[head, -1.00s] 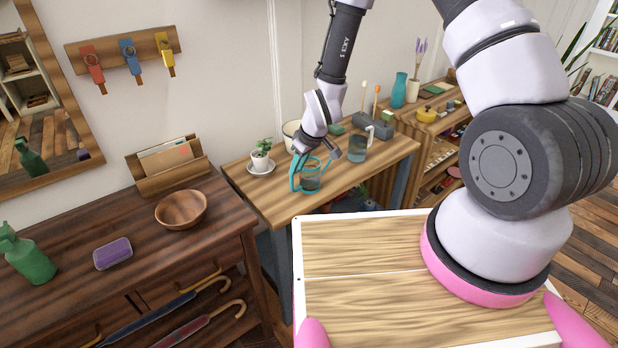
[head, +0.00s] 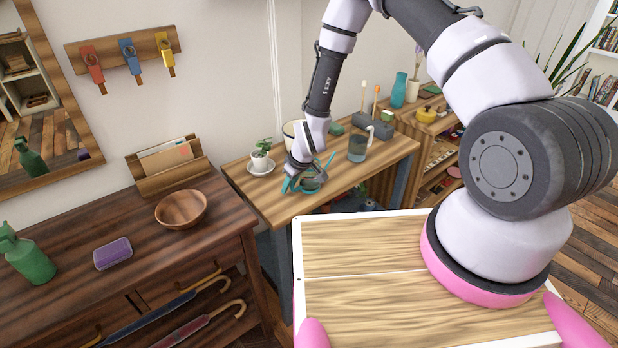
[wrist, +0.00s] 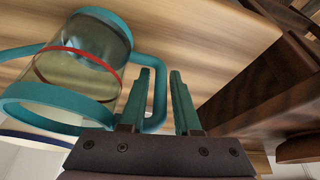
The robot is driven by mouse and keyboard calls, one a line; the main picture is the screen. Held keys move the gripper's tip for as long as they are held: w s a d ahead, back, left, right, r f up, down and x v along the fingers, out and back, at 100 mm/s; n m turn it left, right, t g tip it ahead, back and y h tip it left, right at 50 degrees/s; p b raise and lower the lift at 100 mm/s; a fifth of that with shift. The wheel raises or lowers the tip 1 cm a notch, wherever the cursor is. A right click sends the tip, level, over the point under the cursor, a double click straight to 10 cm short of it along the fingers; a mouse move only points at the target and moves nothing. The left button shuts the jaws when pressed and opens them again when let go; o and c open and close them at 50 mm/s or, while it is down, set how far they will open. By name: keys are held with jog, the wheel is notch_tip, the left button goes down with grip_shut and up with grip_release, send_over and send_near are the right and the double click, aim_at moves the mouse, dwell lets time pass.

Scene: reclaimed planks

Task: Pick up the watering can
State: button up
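The watering can (head: 312,184) stands on the light wooden table, partly hidden behind my gripper in the head view. In the wrist view the watering can (wrist: 75,75) has a clear body with teal rims and a red band. Its teal loop handle (wrist: 159,88) is on the right side, the spout on the left. My gripper (wrist: 161,73) is open around the handle, one finger inside the loop and one outside. There is still a gap beside the outer finger. In the head view my gripper (head: 298,182) is low at the can's left side.
A dark sideboard (head: 232,215) with a wooden bowl (head: 181,208) stands left.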

grip_shut()
dwell(1.3)
